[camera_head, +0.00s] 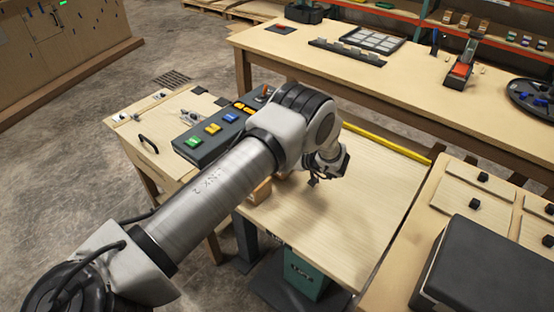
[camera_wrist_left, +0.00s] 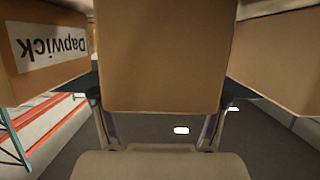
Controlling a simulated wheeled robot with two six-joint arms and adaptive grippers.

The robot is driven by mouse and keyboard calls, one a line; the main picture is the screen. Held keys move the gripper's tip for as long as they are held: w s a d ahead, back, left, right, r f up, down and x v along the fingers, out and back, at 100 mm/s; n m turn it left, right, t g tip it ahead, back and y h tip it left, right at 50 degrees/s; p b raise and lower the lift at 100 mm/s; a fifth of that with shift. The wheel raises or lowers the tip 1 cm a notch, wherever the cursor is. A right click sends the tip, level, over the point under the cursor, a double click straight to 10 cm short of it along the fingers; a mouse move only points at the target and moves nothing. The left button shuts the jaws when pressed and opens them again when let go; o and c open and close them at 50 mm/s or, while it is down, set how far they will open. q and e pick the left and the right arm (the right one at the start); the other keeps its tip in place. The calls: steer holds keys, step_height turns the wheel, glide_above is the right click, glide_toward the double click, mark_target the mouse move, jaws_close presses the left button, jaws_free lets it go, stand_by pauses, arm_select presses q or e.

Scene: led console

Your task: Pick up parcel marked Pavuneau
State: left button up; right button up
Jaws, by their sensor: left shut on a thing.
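In the left wrist view, a plain brown cardboard parcel (camera_wrist_left: 160,55) fills the middle, between the two fingers of my left gripper (camera_wrist_left: 157,118), which is shut on it. The face towards the camera carries no visible marking, so I cannot read its name. A second parcel (camera_wrist_left: 45,75) at the left has a white label reading "Dapwick", upside down in this view. My right gripper is not in view.
The light wooden table (camera_head: 335,230) is bare to the right of my arm. A console with coloured buttons (camera_head: 213,128) stands to the left. A black case (camera_head: 490,270) lies at the lower right. A long workbench (camera_head: 400,90) is behind.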

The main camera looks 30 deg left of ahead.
arm_select(q)
steer(key=shift+s+f, duration=0.15)
steer(key=shift+f, duration=0.1)
